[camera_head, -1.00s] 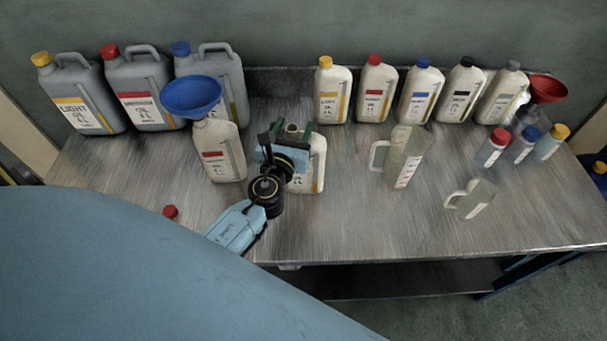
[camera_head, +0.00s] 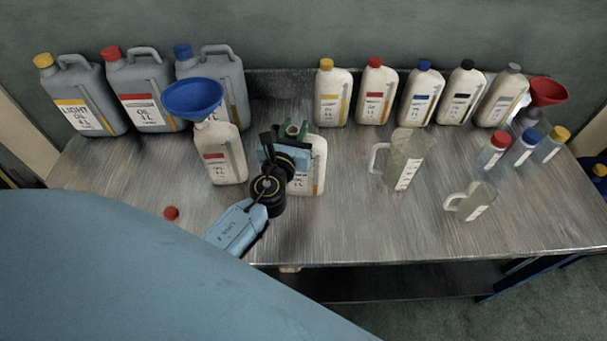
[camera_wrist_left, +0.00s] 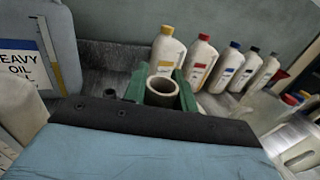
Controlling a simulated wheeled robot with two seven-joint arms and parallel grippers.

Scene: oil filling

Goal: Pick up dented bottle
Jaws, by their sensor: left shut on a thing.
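A cream bottle (camera_head: 318,168) without a cap stands upright on the metal table, partly hidden behind my left gripper. Whether it is dented cannot be seen. My left gripper (camera_head: 294,131) is shut around the top of this bottle. In the left wrist view the bottle's round open neck (camera_wrist_left: 162,88) shows between the two green fingers (camera_wrist_left: 161,90). My right gripper is not in view.
A bottle (camera_head: 224,156) with a blue funnel (camera_head: 193,97) stands just left. Large grey canisters (camera_head: 143,85) stand back left. Several capped bottles (camera_head: 375,92) line the back. Two jugs (camera_head: 405,160) (camera_head: 471,201) stand right. A red cap (camera_head: 171,213) lies front left.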

